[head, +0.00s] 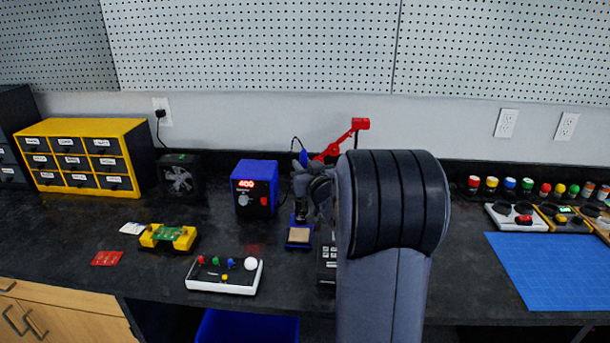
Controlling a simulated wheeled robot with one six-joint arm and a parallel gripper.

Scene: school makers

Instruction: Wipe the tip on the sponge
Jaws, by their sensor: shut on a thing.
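The tan sponge (299,235) lies in the blue base of the iron stand (290,245) on the dark bench, near the middle. My gripper (301,186) is above and behind the sponge, close over the stand. It is shut on the soldering iron (303,158), whose blue handle end and dark cord show above the fingers. The iron's tip is hidden or too small to make out, so I cannot tell whether it touches the sponge or the stand.
A blue soldering station (255,188) reading 400 stands left of my gripper. A red arm (345,138) rises behind. A yellow board holder (168,236) and white control box (224,275) sit left and front. My arm hides the bench to the right.

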